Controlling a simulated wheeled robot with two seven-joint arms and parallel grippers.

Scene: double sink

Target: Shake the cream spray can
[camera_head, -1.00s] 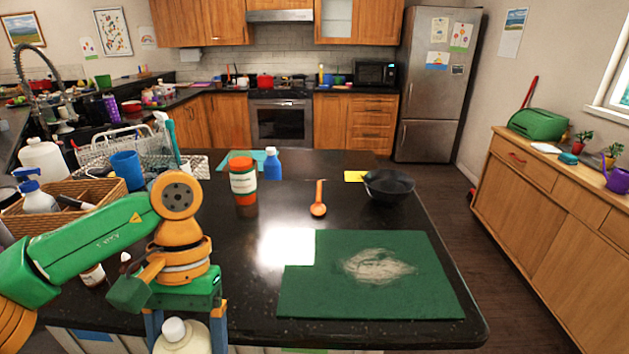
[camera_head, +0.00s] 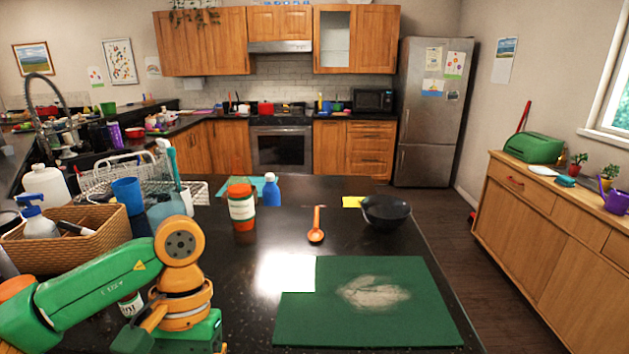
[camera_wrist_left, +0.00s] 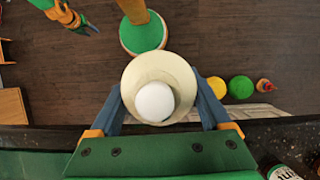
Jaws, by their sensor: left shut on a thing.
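The cream spray can (camera_wrist_left: 138,80) is cream-coloured with a rounded white cap (camera_wrist_left: 155,102), seen from above in the left wrist view. My left gripper (camera_wrist_left: 157,90) is shut on it, one blue-grey finger on each side. The can is in front of the dark counter edge, above the floor. In the head view my left wrist (camera_head: 180,300) is at the bottom left; the fingers and can are out of that frame. My right gripper (camera_wrist_left: 80,22) seems to show at the top left of the wrist view, apart from the can; its opening is unclear.
The dark counter carries a green mat (camera_head: 300,325) with a pale powdery patch, an orange spoon (camera_head: 316,226), a black bowl (camera_head: 386,212), a red-orange jar (camera_head: 241,207) and a blue bottle (camera_head: 271,190). A wicker basket (camera_head: 105,240) stands left. A small jar (camera_wrist_left: 283,173) is near my left gripper.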

